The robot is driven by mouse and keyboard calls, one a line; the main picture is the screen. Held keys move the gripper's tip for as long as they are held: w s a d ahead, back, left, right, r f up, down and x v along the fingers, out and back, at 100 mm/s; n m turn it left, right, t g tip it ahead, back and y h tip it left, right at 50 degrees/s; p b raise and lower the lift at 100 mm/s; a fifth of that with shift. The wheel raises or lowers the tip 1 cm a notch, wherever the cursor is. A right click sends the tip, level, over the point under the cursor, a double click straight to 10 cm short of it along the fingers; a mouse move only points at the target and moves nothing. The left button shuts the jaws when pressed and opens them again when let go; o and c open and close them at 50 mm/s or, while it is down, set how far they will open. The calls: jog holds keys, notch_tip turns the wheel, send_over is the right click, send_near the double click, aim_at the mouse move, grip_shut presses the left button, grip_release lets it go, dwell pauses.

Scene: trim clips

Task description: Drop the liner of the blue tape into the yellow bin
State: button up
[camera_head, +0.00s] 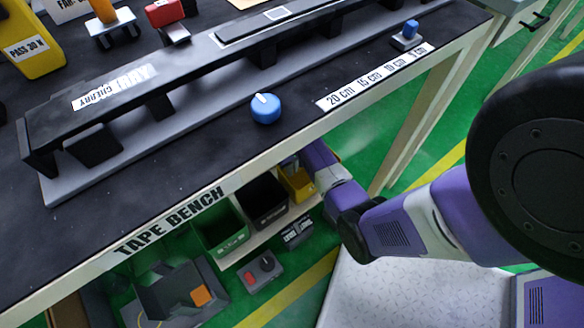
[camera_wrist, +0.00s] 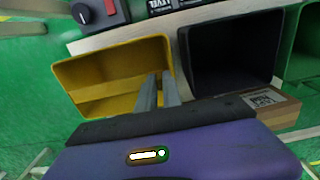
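The yellow bin (camera_head: 303,188) sits on a low shelf under the bench; it also shows in the wrist view (camera_wrist: 95,68), with its inside looking empty where visible. My gripper (camera_wrist: 160,76) reaches over its right side in the wrist view. Its two grey fingers stand a little apart, with yellow showing between them and nothing seen held. In the head view the gripper is mostly hidden under the bench edge. A blue round piece with a white mark (camera_head: 266,110) lies on the bench top; I cannot tell whether it is the tape. No liner can be made out.
A black bin (camera_head: 264,202) and a green bin (camera_head: 219,232) stand beside the yellow bin. The bench's front edge (camera_head: 220,192) overhangs them. A grey switch box (camera_head: 260,272) is near the bins. A small blue piece (camera_head: 411,28) sits on a stand at the bench's right.

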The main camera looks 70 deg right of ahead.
jog(key=o, duration=0.5)
notch_tip(320, 180, up, 8)
jog(key=p, duration=0.3)
jog(key=shift+f, duration=0.1)
dwell(0.6)
